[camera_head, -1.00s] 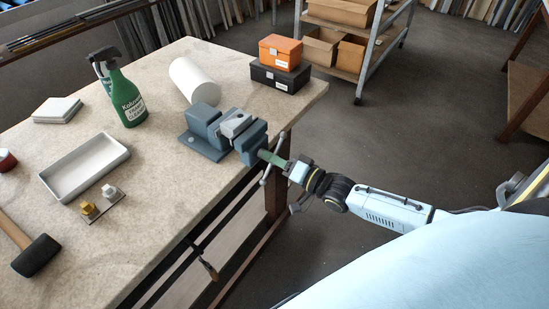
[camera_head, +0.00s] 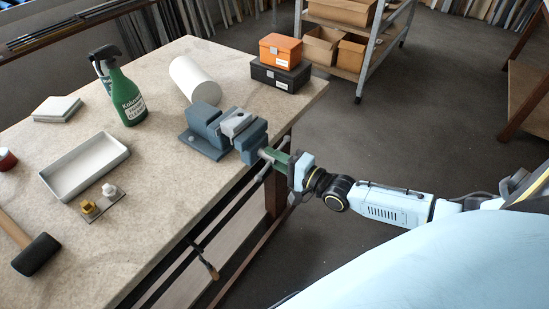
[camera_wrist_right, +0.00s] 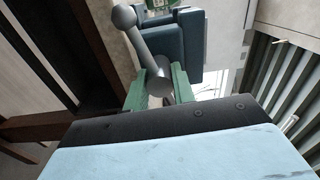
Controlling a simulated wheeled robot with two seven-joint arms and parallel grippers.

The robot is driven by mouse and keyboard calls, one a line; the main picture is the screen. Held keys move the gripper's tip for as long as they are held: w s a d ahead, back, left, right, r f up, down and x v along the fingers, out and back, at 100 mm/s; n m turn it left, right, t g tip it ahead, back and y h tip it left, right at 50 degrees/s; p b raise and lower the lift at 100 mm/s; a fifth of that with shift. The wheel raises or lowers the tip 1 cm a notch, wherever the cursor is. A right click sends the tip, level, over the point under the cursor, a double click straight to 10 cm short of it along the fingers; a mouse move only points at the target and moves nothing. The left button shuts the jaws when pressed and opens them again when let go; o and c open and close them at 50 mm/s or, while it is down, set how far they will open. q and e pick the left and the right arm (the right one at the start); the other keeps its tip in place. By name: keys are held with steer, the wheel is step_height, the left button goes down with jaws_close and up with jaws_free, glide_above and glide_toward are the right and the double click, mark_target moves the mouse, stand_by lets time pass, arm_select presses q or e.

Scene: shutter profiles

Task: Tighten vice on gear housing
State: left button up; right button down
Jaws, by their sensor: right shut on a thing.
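The blue-grey vice (camera_head: 204,137) is at the right edge of the workbench. A light grey block, seemingly the gear housing (camera_head: 236,123), sits between its jaws; its lower part is hidden. The vice handle (camera_wrist_right: 140,42) is a metal bar with a ball end, passing through a round screw head in the right wrist view. My right gripper (camera_head: 274,157) is at the front of the vice, beyond the bench edge. Its green fingers (camera_wrist_right: 157,90) are shut on the handle at the screw head. My left gripper is not in view.
An orange box (camera_head: 280,51) rests on a black box (camera_head: 280,75) behind the vice. Open floor lies right of the bench.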

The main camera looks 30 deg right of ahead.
stand_by(0.3)
steer(key=c, duration=1.2)
jaws_free()
steer(key=shift+o, duration=0.2)
steer(key=shift+s, duration=0.1)
steer(key=v, duration=1.3)
steer(key=shift+p, duration=0.35)
steer(key=shift+s+d, duration=0.15)
